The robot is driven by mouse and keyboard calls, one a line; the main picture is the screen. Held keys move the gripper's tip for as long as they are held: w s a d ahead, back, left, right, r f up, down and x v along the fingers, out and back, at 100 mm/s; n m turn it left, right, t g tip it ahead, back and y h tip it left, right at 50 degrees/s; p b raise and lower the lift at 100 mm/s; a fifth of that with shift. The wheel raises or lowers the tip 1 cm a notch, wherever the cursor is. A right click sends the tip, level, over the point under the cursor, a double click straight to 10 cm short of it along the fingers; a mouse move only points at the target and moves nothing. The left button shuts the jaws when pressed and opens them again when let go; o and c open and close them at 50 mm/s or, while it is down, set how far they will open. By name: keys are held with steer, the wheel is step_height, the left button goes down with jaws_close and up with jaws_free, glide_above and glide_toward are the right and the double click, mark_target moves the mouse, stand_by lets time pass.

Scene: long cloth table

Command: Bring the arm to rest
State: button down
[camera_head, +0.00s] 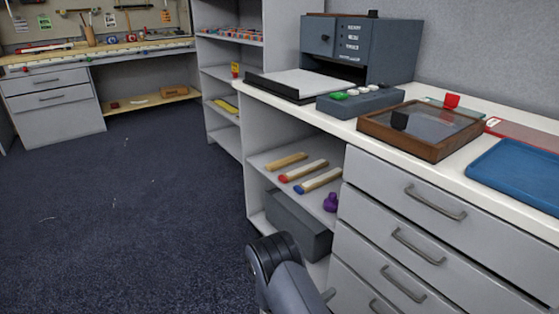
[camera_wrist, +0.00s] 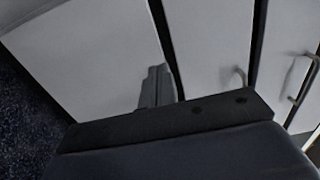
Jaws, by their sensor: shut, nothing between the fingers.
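My gripper (camera_wrist: 157,75) shows in the wrist view as two grey fingers close together, shut and empty. It is in front of the pale drawer fronts and apart from any loose object. In the head view part of my arm (camera_head: 280,272) rises from the bottom edge, beside the open shelves of the counter. My gripper itself is out of sight in the head view.
The white counter (camera_head: 310,108) carries a grey machine (camera_head: 360,45), a button box (camera_head: 361,102), a glass-topped wooden case (camera_head: 420,128) and a blue tray (camera_head: 520,172). Drawer handles (camera_head: 435,204) stick out close to my arm. The carpet (camera_head: 130,220) at left is mostly clear.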

steer(key=b, duration=0.1)
glide_above(347, 282)
steer(key=s+a, duration=0.2)
steer(key=s, duration=0.2)
steer(key=shift+d, duration=0.2)
steer(key=shift+r, duration=0.1)
